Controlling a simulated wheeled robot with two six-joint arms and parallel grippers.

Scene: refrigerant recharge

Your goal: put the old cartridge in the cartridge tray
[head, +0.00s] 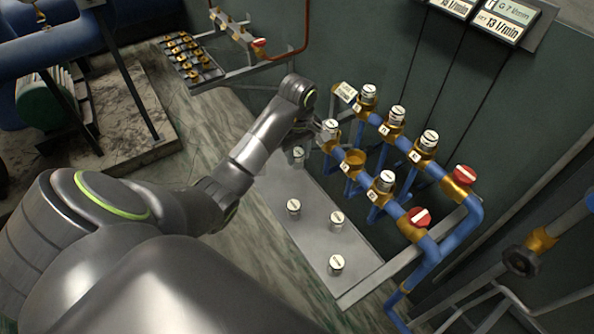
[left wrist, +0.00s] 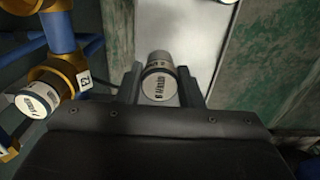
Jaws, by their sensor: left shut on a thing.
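My left gripper (head: 306,136) is shut on a cartridge (left wrist: 159,86) with a white, printed cap. In the left wrist view the cartridge sits between the two dark fingers (left wrist: 158,83), and a pale metal surface shows behind it. In the head view a cartridge (head: 298,155) shows just below the gripper and seems to be this one. A long grey metal tray (head: 312,203) lies beside the manifold and bears several white-capped cartridges; I cannot tell for sure whether it is the cartridge tray. Whether the held cartridge touches it is unclear. My right gripper is not in view.
The blue-pipe manifold (head: 380,160) with brass sockets stands right of the gripper, very close. One front socket (head: 354,159) is empty; several others hold cartridges. Two red caps (head: 419,217) mark its near end. A dark rack (head: 190,58) with several small brass pieces stands at the back left.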

